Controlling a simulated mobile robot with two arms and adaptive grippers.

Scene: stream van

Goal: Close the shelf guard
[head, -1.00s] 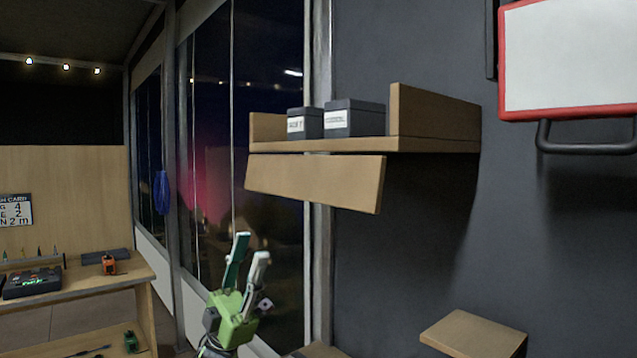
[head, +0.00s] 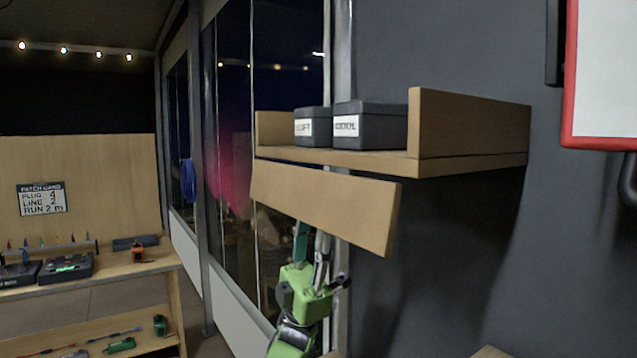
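The shelf guard (head: 325,205) is a long wooden board hanging tilted below the front edge of the wall shelf (head: 470,164), so the shelf's front is open. Two dark boxes stand on the shelf, one labelled SOFT (head: 313,127) and one labelled COOL (head: 370,125). My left gripper (head: 312,248), green with two long fingers, points up from below behind the guard's lower edge. Its fingers look apart with nothing between them; their tips are hidden by the guard. I cannot tell whether they touch it. My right gripper is not in view.
A dark wall and a red-framed white board (head: 606,75) are at right. Windows stand behind my gripper. A workbench (head: 130,265) with devices and a patch card sign (head: 41,198) is at left. A wooden corner (head: 490,352) shows at the bottom right.

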